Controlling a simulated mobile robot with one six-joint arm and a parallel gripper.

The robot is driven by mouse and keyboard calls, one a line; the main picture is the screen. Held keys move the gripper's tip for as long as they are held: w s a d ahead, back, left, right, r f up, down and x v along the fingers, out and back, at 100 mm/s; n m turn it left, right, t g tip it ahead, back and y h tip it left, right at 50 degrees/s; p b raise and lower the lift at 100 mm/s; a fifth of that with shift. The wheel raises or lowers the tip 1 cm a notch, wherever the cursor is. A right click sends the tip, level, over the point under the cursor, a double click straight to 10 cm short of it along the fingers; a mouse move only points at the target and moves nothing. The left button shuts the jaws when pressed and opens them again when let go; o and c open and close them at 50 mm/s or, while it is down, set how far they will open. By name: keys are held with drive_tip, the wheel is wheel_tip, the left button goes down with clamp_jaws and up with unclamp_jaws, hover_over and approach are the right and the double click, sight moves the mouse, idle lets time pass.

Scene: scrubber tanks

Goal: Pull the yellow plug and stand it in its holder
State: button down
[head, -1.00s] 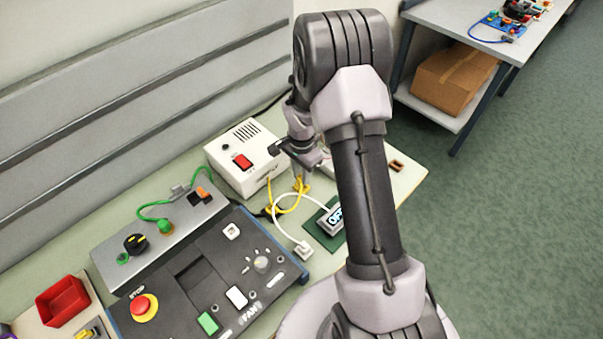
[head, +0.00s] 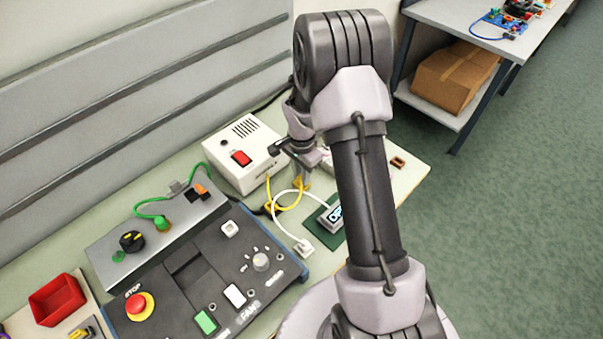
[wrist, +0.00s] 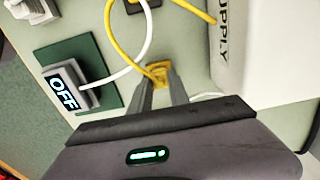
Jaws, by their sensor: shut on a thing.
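The yellow plug (wrist: 158,72) is between my gripper's fingertips (wrist: 160,78) in the wrist view, and the fingers are shut on it. In the head view the plug (head: 302,184) and gripper (head: 300,178) are small, beside the white supply box and partly behind my arm. A yellow cord (wrist: 121,40) loops away from the plug. Whether the plug is seated or clear of the surface below it cannot be told. A small brown block with a dark opening (head: 398,162) lies at the bench's right end; I cannot tell if it is the holder.
The white supply box (head: 240,157) is close to my gripper. A display reading OFF (wrist: 63,92) sits on a green pad (wrist: 105,65), with a white cable (head: 275,205) looping close by. A dark control panel (head: 290,262) is at lower left. The bench's right end is mostly clear.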

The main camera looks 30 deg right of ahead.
drive_tip(key=shift+f, duration=0.15)
drive_tip(key=c, duration=0.7)
unclamp_jaws()
wheel_tip(320, 180, up, 9)
drive_tip(key=p, duration=0.5)
drive_tip(key=shift+f, duration=0.2)
